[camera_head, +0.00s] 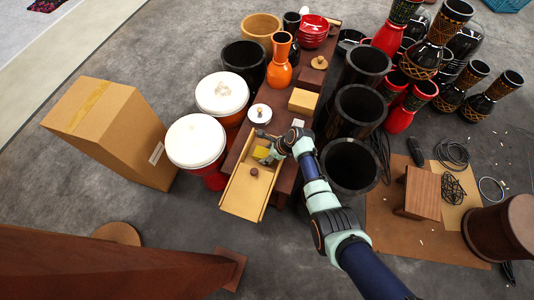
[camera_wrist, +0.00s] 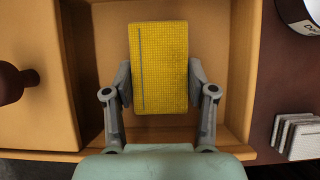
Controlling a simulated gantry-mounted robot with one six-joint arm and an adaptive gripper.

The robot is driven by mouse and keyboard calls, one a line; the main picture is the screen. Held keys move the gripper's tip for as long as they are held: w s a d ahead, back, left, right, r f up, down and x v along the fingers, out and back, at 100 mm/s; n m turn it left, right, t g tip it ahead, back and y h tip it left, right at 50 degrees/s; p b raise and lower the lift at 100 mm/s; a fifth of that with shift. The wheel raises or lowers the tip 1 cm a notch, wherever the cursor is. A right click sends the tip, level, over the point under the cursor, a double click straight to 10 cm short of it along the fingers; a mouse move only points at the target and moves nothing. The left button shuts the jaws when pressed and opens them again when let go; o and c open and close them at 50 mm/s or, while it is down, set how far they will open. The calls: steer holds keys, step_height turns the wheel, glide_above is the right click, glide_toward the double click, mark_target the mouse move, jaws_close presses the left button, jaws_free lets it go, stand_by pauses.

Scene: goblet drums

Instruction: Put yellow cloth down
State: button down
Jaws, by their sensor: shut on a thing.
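The yellow cloth (camera_wrist: 158,60) is a flat rectangle with a fine grid texture and one dark line along its left side. My gripper (camera_wrist: 158,82) is shut on it, with one finger at each long side. In the wrist view the cloth is over the open compartment of a light wooden drawer (camera_wrist: 105,60); I cannot tell whether it touches the floor of it. In the head view a small yellow patch of the cloth (camera_head: 261,153) shows beside my gripper (camera_head: 265,144), over the far part of the drawer (camera_head: 241,196).
A dark round knob (camera_wrist: 12,82) stands left of the compartment. Grey-white slabs (camera_wrist: 297,136) and a labelled round container (camera_wrist: 302,14) lie to the right. White-topped drums (camera_head: 195,141), a cardboard box (camera_head: 115,130) and tall black drums (camera_head: 350,165) flank the drawer.

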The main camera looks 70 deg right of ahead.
steer(key=shift+c, duration=1.8)
jaws_free()
steer(key=p+v, duration=0.8)
steer(key=v, duration=0.4)
steer(key=shift+r, duration=0.15)
